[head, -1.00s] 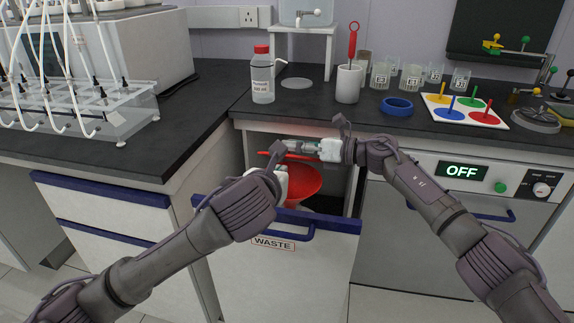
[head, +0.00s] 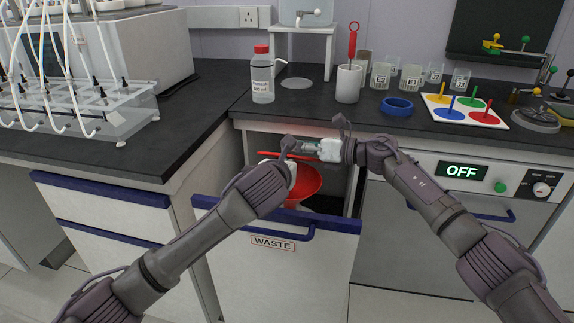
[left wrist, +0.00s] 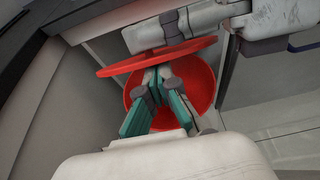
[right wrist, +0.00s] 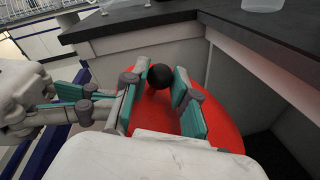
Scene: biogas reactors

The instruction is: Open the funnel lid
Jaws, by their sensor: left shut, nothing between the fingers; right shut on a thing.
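The red funnel (head: 307,183) stands in the open waste drawer (head: 285,255). Its red lid (head: 272,154) is raised above the funnel with a gap between them. In the right wrist view my right gripper (right wrist: 160,82) is shut on the lid's black knob (right wrist: 159,76), with the red lid (right wrist: 215,115) just beyond. In the left wrist view my left gripper (left wrist: 156,78) is shut and empty, its fingertips close under the lid's edge (left wrist: 155,60) and over the funnel (left wrist: 198,82). Whether they touch the lid I cannot tell. In the head view my left arm hides part of the funnel.
The dark counter (head: 215,110) lies just above and behind the drawer. On it stand a red-capped bottle (head: 262,78), a white cup (head: 348,83), glass beakers (head: 411,78) and a blue ring (head: 397,106). The drawer's blue handle (head: 275,231) sticks out in front.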

